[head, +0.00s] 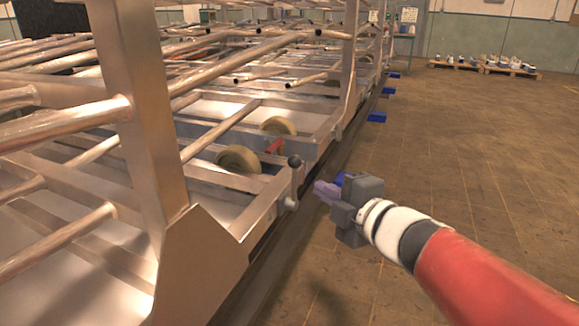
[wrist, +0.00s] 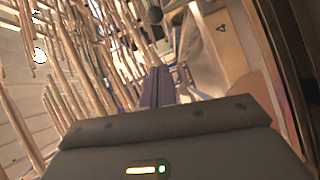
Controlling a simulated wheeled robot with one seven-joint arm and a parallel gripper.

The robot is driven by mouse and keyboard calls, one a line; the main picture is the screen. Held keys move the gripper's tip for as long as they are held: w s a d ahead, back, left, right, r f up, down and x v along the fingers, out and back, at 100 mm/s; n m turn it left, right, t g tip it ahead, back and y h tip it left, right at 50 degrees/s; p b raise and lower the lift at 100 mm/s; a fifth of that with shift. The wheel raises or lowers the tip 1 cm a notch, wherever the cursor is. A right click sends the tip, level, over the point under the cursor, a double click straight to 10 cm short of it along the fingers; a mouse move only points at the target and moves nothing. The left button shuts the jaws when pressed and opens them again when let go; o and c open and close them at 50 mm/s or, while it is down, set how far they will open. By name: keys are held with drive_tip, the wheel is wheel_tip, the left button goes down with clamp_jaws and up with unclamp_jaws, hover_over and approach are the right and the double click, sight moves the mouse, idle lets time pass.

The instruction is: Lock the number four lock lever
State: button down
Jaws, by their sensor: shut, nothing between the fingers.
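The lock lever (head: 296,182) is on the side rail of the metal frame. It stands roughly upright, with a dark ball knob (head: 294,162) on top and a pale round pivot at its foot. My gripper (head: 318,190) is just right of the lever, apart from it, with its purple fingers pointing left at it. In the wrist view the purple fingers (wrist: 157,87) are together and empty. A dark knob (wrist: 153,15) shows beyond their tips, and a plate marked "4" (wrist: 221,28) is to the right of it.
The metal rack (head: 130,150) with many tubes fills the left side, and its thick post stands near the front. Tan wheels (head: 238,158) and a red part (head: 275,146) lie inside the frame. Blue blocks (head: 376,117) sit along its floor edge. The brown floor (head: 470,150) at right is open.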

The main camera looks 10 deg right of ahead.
sight(293, 184)
drive_tip(key=w+d+b+x, duration=0.1)
drive_tip(key=d+x, duration=0.1)
drive_tip(key=x, duration=1)
drive_tip(key=shift+w+d+f, duration=0.25)
drive_tip(key=shift+w+f, duration=0.05)
drive_tip(key=shift+w, duration=0.05)
